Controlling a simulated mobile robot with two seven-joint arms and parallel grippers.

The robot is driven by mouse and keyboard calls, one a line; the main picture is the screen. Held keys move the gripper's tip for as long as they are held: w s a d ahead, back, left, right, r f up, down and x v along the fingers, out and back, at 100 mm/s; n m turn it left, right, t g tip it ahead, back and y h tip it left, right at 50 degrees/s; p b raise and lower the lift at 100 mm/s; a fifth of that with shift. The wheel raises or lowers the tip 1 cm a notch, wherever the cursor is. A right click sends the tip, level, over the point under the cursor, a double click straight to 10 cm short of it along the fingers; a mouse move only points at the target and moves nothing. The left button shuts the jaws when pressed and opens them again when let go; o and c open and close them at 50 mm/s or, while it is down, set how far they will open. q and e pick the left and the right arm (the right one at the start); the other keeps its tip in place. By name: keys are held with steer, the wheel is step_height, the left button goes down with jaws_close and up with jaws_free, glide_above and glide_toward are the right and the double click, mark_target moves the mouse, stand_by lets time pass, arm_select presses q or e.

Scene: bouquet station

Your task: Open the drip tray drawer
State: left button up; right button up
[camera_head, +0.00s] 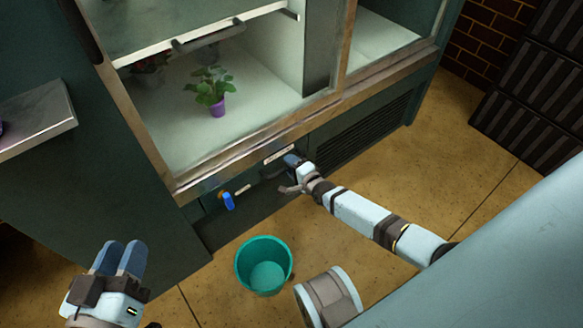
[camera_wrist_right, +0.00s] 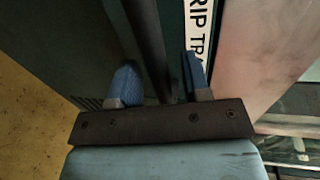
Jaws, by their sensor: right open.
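The drip tray drawer front is a dark green panel low on the display cabinet, and it looks closed in the head view. Its white label (camera_head: 279,154) sits just below the cabinet's metal sill. In the right wrist view the label (camera_wrist_right: 199,30) partly reads "RIP TR". My right gripper (camera_head: 291,163) is at the drawer front, and its open blue fingers (camera_wrist_right: 160,85) lie either side of a dark handle bar (camera_wrist_right: 147,45). Whether they touch the bar is unclear. My left gripper (camera_head: 120,256) is away at the lower left, its two fingers close together.
A blue-handled tap (camera_head: 228,201) sticks out of the cabinet left of the drawer. A teal bucket (camera_head: 264,266) stands on the floor below. A potted plant (camera_head: 211,90) stands inside the cabinet. A metal shelf (camera_head: 38,118) is at left.

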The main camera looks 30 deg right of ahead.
arm_select(q)
steer(key=shift+f, duration=0.1)
arm_select(e)
steer(key=shift+w, duration=0.15)
steer(key=shift+c, duration=0.4)
